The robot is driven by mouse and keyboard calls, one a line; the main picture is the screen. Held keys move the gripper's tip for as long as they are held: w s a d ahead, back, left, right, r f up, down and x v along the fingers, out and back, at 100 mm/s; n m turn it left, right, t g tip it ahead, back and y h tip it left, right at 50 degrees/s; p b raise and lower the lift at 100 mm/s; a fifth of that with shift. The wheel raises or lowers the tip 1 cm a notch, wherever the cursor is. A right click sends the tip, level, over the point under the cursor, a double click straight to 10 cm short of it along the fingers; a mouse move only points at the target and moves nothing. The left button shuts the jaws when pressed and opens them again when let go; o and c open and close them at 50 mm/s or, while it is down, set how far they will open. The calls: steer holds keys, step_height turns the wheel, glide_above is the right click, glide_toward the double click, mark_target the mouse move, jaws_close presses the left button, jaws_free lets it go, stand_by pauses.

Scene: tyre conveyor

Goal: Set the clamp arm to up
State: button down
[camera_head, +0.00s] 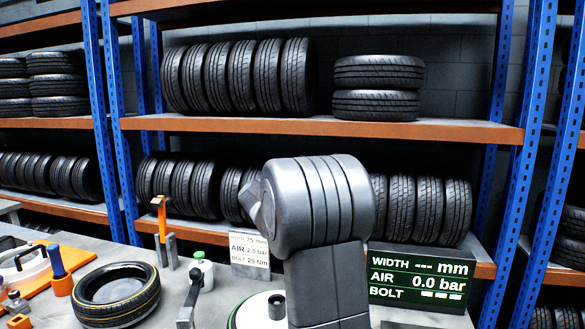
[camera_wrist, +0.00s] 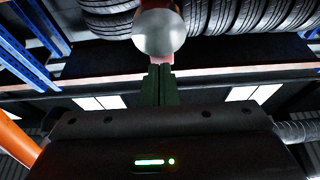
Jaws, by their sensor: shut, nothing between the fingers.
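My gripper (camera_wrist: 161,70) is shut and empty in the wrist view, its dark fingers pressed together. A pale shiny ball (camera_wrist: 158,34) with a reddish part behind it shows just past the fingertips; I cannot tell whether they touch. In the head view my grey arm fills the middle and hides my gripper. I cannot tell for certain which part is the clamp arm. A dark lever (camera_head: 190,298) with a pale-tipped top stands tilted on a grey block at the bench front. An orange-topped upright bar (camera_head: 161,217) stands farther back on the left.
A tyre (camera_head: 85,302) lies on the bench (camera_head: 150,312) at left, near an orange tool board (camera_head: 30,292). A green-capped bottle (camera_head: 202,268), a white sign (camera_head: 249,268) and a dark display (camera_head: 420,277) stand near my arm. Tyre racks (camera_head: 320,127) stand behind.

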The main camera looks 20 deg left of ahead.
steer(key=shift+f+p+x, duration=0.15)
steer(key=shift+p+x, duration=0.05)
steer(key=shift+x, duration=0.5)
steer(key=shift+f+p+x, duration=0.15)
steer(key=shift+x, duration=0.6)
